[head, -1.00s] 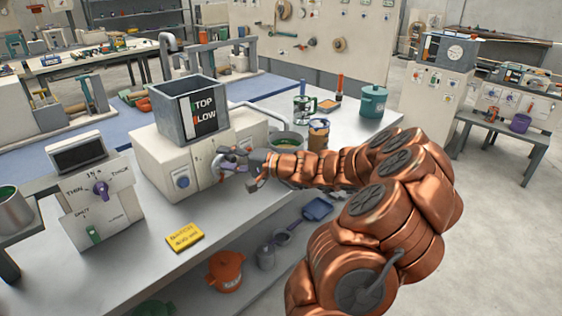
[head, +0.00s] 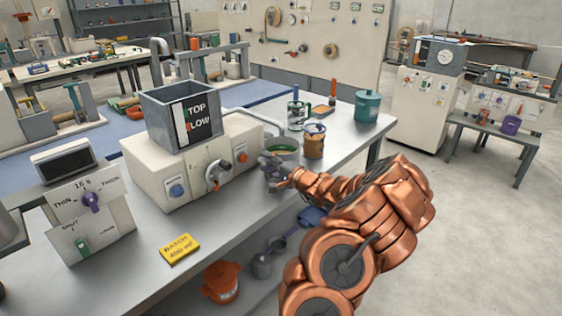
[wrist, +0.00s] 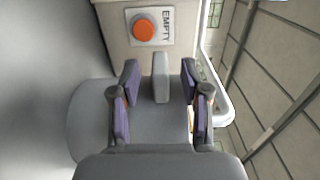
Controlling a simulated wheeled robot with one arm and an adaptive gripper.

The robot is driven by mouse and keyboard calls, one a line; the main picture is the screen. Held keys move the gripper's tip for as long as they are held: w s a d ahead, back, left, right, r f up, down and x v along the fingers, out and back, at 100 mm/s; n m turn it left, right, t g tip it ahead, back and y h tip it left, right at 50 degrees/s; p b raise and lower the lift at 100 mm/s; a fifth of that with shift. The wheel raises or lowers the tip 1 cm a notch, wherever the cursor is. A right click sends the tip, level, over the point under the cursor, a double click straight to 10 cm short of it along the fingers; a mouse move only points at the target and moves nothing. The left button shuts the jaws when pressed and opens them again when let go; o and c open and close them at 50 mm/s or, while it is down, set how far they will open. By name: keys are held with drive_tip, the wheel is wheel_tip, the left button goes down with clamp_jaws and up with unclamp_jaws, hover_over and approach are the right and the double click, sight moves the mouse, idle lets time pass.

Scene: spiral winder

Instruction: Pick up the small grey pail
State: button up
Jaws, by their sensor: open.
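A small grey pail (head: 291,154) with something green inside stands on the bench at the right end of the cream machine, below its bent pipe. My gripper (head: 270,165) is in front of the pail in the head view and covers part of its near side. In the wrist view my gripper (wrist: 163,100) is open, with its purple-padded fingers apart. A broad grey rounded surface (wrist: 88,115), apparently the pail, lies behind the fingers. A narrow grey tab (wrist: 160,72) shows between them; I cannot tell whether they touch it.
The machine (head: 160,170) has an orange button (head: 242,157), labelled EMPTY in the wrist view (wrist: 144,30). A brown-and-blue can (head: 314,143), a glass jar (head: 297,115) and a teal pot (head: 367,106) stand beyond the pail. A yellow card (head: 180,248) lies on the clear bench front.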

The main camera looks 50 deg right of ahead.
sight(259, 158)
drive_tip(key=shift+w, duration=1.5)
clamp_jaws()
